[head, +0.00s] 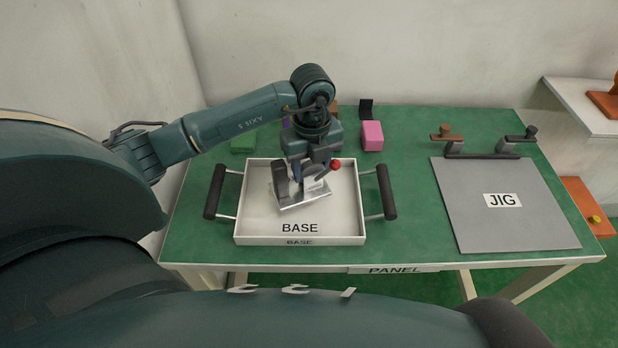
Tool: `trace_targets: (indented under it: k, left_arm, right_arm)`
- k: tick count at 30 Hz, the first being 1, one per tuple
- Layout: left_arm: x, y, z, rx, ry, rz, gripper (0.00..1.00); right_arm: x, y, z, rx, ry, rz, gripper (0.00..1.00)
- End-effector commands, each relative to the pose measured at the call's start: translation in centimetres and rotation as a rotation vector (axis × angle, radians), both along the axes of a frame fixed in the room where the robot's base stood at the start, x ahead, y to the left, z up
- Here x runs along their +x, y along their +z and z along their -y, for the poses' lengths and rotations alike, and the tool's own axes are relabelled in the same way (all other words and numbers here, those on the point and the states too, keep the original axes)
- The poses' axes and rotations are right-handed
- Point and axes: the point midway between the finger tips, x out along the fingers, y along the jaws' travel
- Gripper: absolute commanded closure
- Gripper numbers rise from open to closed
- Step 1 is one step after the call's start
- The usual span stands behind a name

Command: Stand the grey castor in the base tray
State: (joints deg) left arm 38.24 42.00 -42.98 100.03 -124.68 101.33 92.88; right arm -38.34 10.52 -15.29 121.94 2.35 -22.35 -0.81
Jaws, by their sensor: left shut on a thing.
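The white base tray (350,232), marked BASE and fitted with a dark handle at each end, lies on the left part of the green table. My left gripper (308,172) points down over the tray and is shut on the grey castor (304,201). The castor shows a shiny metal plate, slightly tilted in the picture, and a dark upright part at its left. The gripper hides part of the castor. I cannot tell whether the castor touches the tray floor. A red knob (335,165) shows just right of the gripper. My right gripper is not in view.
A pink block (372,135) and a green block (242,141) stand behind the tray. A small black holder (366,108) is at the back edge. A grey JIG plate (500,225) with clamps lies at the right. The green table between tray and jig is clear.

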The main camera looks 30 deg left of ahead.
Motion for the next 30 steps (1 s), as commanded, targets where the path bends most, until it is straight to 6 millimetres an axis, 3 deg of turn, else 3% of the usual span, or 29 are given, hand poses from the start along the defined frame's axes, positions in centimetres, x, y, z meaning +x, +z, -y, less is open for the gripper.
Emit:
trace_targets:
  k: [12, 22, 23, 30]
  left_arm:
    - [0.0, -4.3, 0.0, -0.001, 0.0, 0.001, 0.91]
    - [0.1, -4.6, 0.0, 0.0, 0.0, 0.002, 0.91]
    - [0.0, -4.7, 0.0, 0.0, 0.0, 0.001, 0.52]
    - [0.0, -4.6, 0.0, 0.0, 0.0, 0.001, 0.32]
  right_arm:
    - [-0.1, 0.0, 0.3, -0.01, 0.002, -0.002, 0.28]
    - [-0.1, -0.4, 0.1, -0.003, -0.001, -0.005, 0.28]
    - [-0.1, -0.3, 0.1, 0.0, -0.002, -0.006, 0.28]
    - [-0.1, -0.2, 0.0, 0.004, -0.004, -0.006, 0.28]
